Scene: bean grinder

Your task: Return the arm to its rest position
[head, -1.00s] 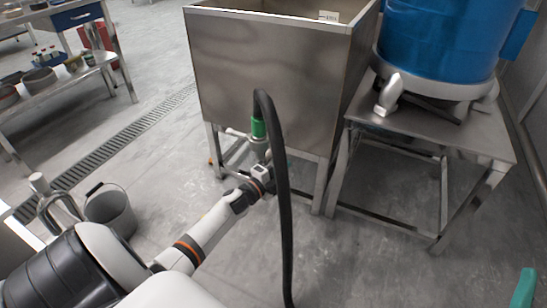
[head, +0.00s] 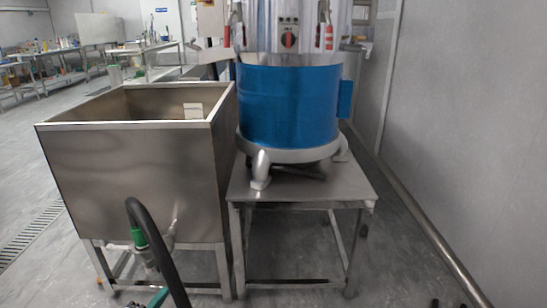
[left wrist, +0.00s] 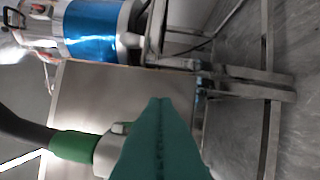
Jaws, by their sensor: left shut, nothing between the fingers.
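My left gripper (head: 158,298) shows only as a small teal piece at the bottom edge of the head view, by the black hose (head: 150,232). In the left wrist view its teal fingers (left wrist: 159,102) are pressed together and empty. The steel tank (head: 135,165) stands on legs at left, with a green fitting (head: 140,238) and valve low on its front. These also show in the left wrist view, the fitting (left wrist: 75,146) left of the fingers. At the bottom right of the head view, small dark tips (head: 435,303) may be my right gripper; its jaws cannot be made out.
The blue grinder (head: 288,105) stands on a steel table (head: 300,190) right of the tank. A wall with a pipe (head: 430,240) runs along the right. Benches with small items (head: 145,50) stand at the back left. Floor between table and wall is clear.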

